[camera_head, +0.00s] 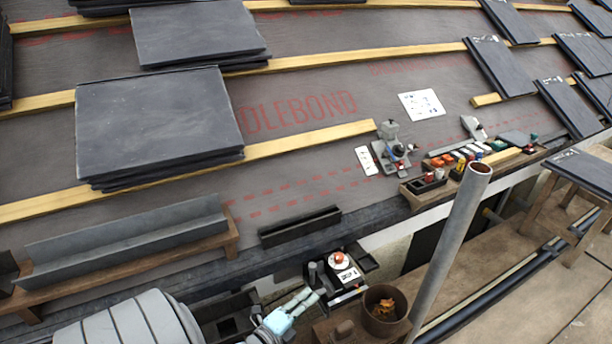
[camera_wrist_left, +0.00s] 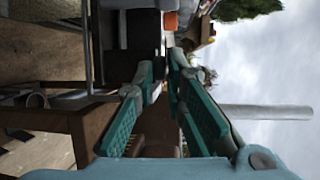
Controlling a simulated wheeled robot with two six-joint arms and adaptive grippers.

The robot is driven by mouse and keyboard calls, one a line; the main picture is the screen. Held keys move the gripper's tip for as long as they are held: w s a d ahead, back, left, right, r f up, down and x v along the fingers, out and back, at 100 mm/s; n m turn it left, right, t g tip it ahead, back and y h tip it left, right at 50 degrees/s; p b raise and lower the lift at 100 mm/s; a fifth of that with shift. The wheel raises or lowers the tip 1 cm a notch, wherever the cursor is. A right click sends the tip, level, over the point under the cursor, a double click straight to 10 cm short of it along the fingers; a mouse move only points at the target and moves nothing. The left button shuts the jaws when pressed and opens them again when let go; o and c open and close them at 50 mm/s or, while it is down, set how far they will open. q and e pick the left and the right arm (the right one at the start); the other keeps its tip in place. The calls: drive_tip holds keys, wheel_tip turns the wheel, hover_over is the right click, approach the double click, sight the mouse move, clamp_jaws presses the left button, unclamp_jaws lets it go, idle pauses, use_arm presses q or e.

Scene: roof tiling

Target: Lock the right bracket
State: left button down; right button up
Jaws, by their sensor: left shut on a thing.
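Two grey bracket-like pieces stand on the roof membrane: one (camera_head: 392,150) with dark and red parts at the end of a batten, and a smaller one (camera_head: 475,128) to its right. I cannot tell from their look which is the right bracket or whether either is locked. My left gripper (camera_head: 312,297) is low in the head view, beside a dark device with a red button (camera_head: 340,260). In the left wrist view its teal fingers (camera_wrist_left: 168,75) are nearly together around something dark at their tips, which I cannot make out. My right gripper is out of view.
A grey pole (camera_head: 448,250) rises right of the left gripper, next to a rusty pot (camera_head: 384,308). A wooden tray of coloured parts (camera_head: 430,187) sits at the roof edge. Stacked slates (camera_head: 158,120) and battens (camera_head: 315,138) lie on the roof.

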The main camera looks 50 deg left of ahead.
use_arm(q)
drive_tip(key=c, duration=1.6)
unclamp_jaws()
drive_tip(key=shift+c, duration=0.2)
drive_tip(key=s+d+r, duration=0.1)
drive_tip(key=s, duration=1.1)
drive_tip(key=shift+r, duration=0.15)
drive_tip(key=shift+d, duration=0.1)
